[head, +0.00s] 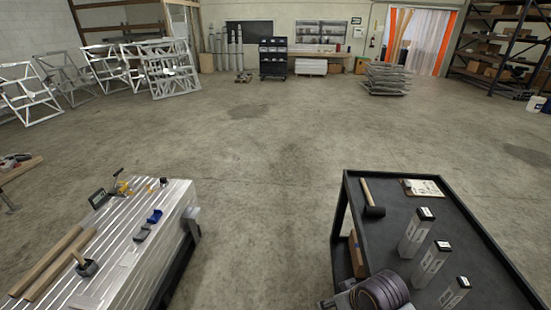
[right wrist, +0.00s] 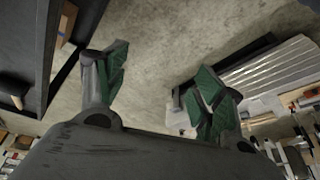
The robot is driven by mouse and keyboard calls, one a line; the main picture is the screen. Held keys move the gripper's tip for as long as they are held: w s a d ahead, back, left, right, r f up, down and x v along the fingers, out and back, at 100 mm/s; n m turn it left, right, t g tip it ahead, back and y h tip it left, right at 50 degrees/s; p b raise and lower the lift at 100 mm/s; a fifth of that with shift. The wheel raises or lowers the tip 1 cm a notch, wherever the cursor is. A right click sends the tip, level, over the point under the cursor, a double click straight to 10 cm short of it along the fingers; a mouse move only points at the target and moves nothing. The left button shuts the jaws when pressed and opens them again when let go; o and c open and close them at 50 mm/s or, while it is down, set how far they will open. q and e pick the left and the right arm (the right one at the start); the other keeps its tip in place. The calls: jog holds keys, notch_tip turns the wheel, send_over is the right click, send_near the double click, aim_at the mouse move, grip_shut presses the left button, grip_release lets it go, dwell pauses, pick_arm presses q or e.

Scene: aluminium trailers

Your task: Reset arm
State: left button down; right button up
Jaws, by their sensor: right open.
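My right gripper (right wrist: 160,88) shows in the right wrist view. Its two green-padded fingers stand well apart, open, with nothing between them. Behind the fingers is bare concrete floor, with the dark cart edge at the upper left and a ribbed metal surface at the right. In the head view I cannot make out either gripper's fingers. A dark ribbed, rounded shape (head: 380,293) shows at the bottom edge, over the cart's near left corner; I cannot tell whether it is part of my right arm. My left gripper is in neither view.
A black cart (head: 460,232) at the right holds a mallet (head: 372,200), a clipboard (head: 423,188) and three metal tubes. A ribbed aluminium trailer bed (head: 175,215) at the left carries tools and wooden bars. Open floor (head: 270,190) lies between them; frames and shelves stand far back.

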jog(key=shift+s+d+f+m+h, duration=0.65)
jog(key=shift+s+d+m+h, duration=0.2)
jog(key=shift+s+d, duration=1.85)
notch_tip(320, 180, down, 35)
jog(key=s+g+b, duration=0.1)
jog(key=s+b, duration=0.1)
jog(key=s, duration=0.1)
jog(key=s+d+f+b, duration=0.1)
jog(key=s+d+f, duration=0.1)
jog(key=s+f, duration=0.9)
jog(key=s+d+f+g+b, duration=0.1)
jog(key=s+f, duration=0.9)
jog(key=s, duration=0.1)
jog(key=shift+d+f+g, duration=0.3)
jog(key=shift+d+f, duration=0.05)
jog(key=shift+f, duration=0.05)
jog(key=shift+s, duration=0.15)
